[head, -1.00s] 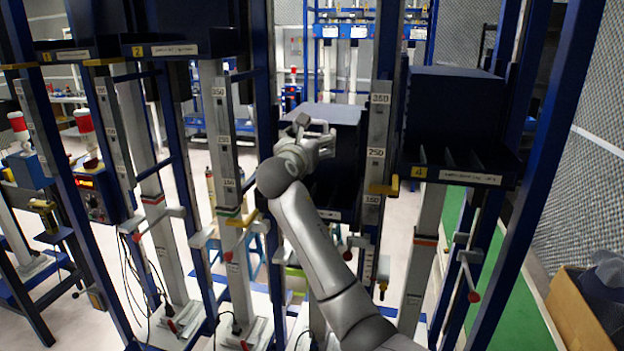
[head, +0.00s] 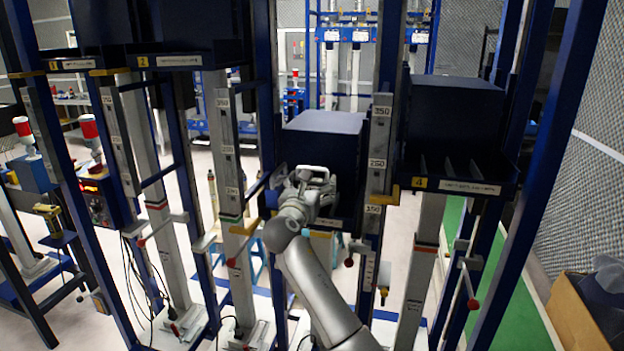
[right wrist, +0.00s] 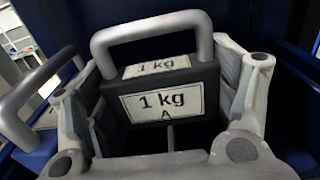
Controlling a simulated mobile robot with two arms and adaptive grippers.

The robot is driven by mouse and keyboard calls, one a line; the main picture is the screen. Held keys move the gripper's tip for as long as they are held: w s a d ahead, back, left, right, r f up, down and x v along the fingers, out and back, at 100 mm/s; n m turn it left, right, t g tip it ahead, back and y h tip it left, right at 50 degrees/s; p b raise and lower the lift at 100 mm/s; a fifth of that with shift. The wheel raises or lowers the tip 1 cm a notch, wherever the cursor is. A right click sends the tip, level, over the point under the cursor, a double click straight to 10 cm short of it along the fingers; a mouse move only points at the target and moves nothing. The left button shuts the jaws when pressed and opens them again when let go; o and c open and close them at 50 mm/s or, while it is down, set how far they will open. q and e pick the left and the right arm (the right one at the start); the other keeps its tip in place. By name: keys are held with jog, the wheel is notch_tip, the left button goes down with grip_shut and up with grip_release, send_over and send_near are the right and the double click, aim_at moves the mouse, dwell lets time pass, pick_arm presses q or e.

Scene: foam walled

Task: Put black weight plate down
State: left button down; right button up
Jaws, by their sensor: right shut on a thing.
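The black weight plate (right wrist: 120,106) has a grey handle on top and white "1 kg" labels, one with an "A". My right gripper (right wrist: 168,92) is shut on it, with a finger on each side. In the head view my right gripper (head: 310,190) is at the front of the middle dark blue bin (head: 325,122). The plate is mostly hidden there. In the right wrist view dark slots show below the plate; I cannot tell whether it rests on the bin floor. My left gripper is not in view.
A second grey handle (right wrist: 35,97) is close at the left in the right wrist view. Blue and grey posts (head: 379,150) stand on both sides of the middle bin. Bin 4 (head: 455,120) is at the right, with dividers at its front. More bins are at the upper left.

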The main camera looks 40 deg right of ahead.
jog(key=shift+r, duration=0.15)
jog(key=o, duration=1.4)
jog(key=shift+f, duration=0.3)
jog(key=o, duration=0.4)
jog(key=shift+s+r, duration=0.1)
jog(key=shift+s, duration=0.1)
jog(key=shift+r, duration=0.15)
jog(key=shift+a, duration=0.25)
jog(key=shift+b+v, duration=1.45)
jog(key=shift+v, duration=4.35)
